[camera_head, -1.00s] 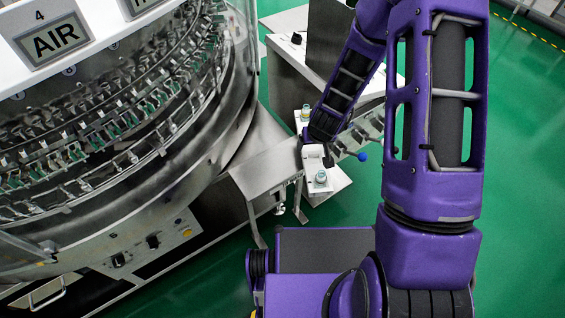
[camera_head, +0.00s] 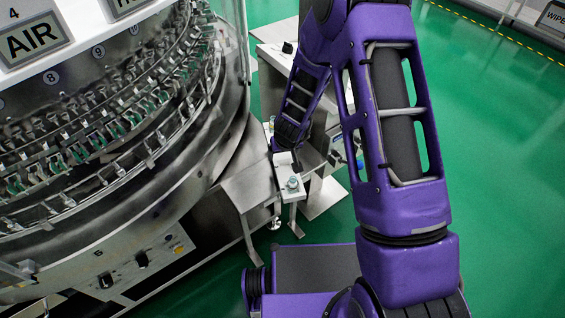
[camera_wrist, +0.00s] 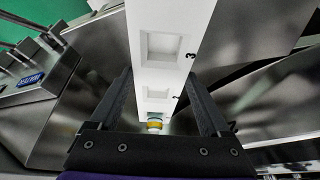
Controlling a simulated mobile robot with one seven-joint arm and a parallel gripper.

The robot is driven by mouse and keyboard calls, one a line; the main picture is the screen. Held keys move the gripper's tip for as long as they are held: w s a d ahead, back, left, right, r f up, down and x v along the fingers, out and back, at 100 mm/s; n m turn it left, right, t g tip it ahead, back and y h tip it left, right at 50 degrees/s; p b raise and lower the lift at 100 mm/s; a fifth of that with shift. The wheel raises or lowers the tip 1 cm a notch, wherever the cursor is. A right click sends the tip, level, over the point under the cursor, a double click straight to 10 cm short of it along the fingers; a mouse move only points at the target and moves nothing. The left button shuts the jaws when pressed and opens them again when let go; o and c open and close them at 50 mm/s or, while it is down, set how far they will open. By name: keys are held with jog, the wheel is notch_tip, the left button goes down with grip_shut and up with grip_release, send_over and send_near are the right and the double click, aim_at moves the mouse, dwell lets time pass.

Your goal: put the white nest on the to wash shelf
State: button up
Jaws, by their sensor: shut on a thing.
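The white nest (camera_wrist: 155,78) is a long white bar with square pockets and a black 3 by one pocket. It fills the middle of the wrist view, between the two dark fingers of my gripper (camera_wrist: 165,100), which is shut on it. In the head view the nest (camera_head: 291,188) shows below my gripper (camera_head: 284,158), with a small capped vial on it. It is beside a steel ledge (camera_head: 245,188) at the washer's side; I cannot tell whether they touch. A blue label (camera_wrist: 30,80) sits on a steel part at the wrist view's left; its small lettering is hard to read.
The large round washer (camera_head: 100,150) with rows of clips fills the left side. A white-topped steel cabinet (camera_head: 270,38) stands behind my arm. Green floor (camera_head: 500,180) is open on the right. Steel surfaces (camera_wrist: 270,95) lie close on the right of the wrist view.

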aim_at(283, 159)
notch_tip(283, 159, down, 3)
jog(key=shift+f+b, duration=0.2)
jog(key=shift+b, duration=0.15)
jog(key=shift+r, duration=0.1)
jog(key=o, duration=1.4)
jog(key=shift+r, duration=0.1)
jog(key=p+v, duration=0.2)
jog(key=v, duration=1)
jog(key=shift+p, duration=0.3)
jog(key=shift+w, duration=0.15)
